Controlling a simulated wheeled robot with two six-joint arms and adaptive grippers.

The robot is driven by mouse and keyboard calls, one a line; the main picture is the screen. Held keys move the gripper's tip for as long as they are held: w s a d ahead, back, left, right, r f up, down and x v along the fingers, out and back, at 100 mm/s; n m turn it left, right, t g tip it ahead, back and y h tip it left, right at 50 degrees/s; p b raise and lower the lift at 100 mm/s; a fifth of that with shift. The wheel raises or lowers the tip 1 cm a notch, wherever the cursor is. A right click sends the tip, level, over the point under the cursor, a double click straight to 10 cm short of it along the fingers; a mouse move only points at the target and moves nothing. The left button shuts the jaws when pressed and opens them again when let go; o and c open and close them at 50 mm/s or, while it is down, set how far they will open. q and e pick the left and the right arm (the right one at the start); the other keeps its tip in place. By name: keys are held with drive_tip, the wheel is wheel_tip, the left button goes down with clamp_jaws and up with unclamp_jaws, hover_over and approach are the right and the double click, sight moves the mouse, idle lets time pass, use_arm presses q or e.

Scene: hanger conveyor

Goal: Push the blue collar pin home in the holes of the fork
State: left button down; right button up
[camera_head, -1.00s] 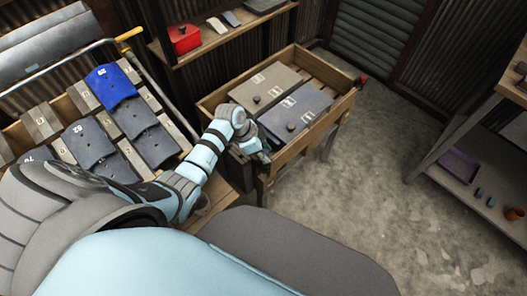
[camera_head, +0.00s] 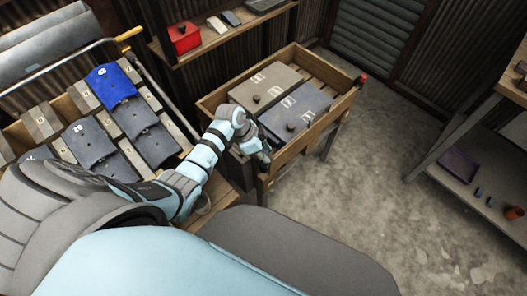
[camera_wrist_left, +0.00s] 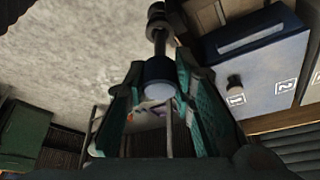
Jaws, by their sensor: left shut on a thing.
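My left gripper (camera_head: 263,156) is at the near left corner of the wooden crate in the head view. In the left wrist view its two teal-lined fingers (camera_wrist_left: 160,82) are closed on a dark blue collar (camera_wrist_left: 158,70) with a pale round end face. I take this to be the collar pin. A thin dark shaft runs from the collar to a wider dark knob at the top of that view. The fork and its holes cannot be made out clearly, so how deep the pin sits cannot be told. My right gripper is not in view.
The wooden crate (camera_head: 292,151) holds a grey case (camera_head: 262,80) and a blue-grey case (camera_head: 308,101). Plates, one bright blue (camera_head: 111,84), lie on the rack at left. A shelf at right has a purple tray (camera_head: 458,163). The floor between is clear.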

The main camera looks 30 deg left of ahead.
sight(263, 163)
use_arm(q)
drive_tip(key=shift+f+b, duration=0.55)
drive_tip(key=shift+f, duration=1.4)
idle(5.3)
drive_tip(key=c, duration=1.4)
unclamp_jaws()
drive_tip(key=shift+s, duration=0.15)
drive_tip(key=shift+o, duration=0.6)
drive_tip(key=shift+f, duration=0.1)
